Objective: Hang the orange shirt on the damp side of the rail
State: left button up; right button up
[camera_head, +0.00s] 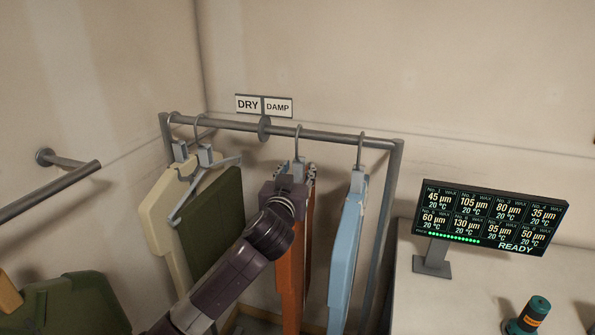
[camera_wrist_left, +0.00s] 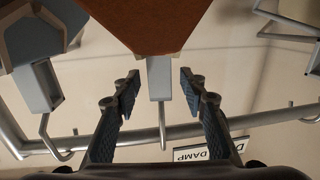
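The orange shirt (camera_head: 291,270) hangs from the rail (camera_head: 325,136), right of the round divider (camera_head: 264,128), under the DAMP sign (camera_head: 278,107). Its hook (camera_head: 299,142) is over the rail. My left gripper (camera_head: 297,172) is at the grey block below this hook, partly hiding it. In the left wrist view the picture is upside down. There my left gripper (camera_wrist_left: 160,82) is open, its fingers on either side of the grey block (camera_wrist_left: 159,75) with gaps on both sides. The orange shirt's edge (camera_wrist_left: 140,25) shows beyond them. My right gripper is not in view.
A blue shirt (camera_head: 345,250) hangs right of the orange one. Cream (camera_head: 157,205) and green (camera_head: 222,215) shirts hang left of the divider, by the DRY sign (camera_head: 247,104). A counter (camera_head: 420,300) with a display (camera_head: 490,215) stands at right. A wall bar (camera_head: 60,190) juts out at left.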

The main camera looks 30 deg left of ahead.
pick_arm(q)
jog(key=shift+f, duration=0.15)
jog(key=shift+s+d, duration=0.1)
jog(key=shift+s, duration=0.05)
jog(key=v, duration=1.1)
jog(key=shift+s, duration=0.35)
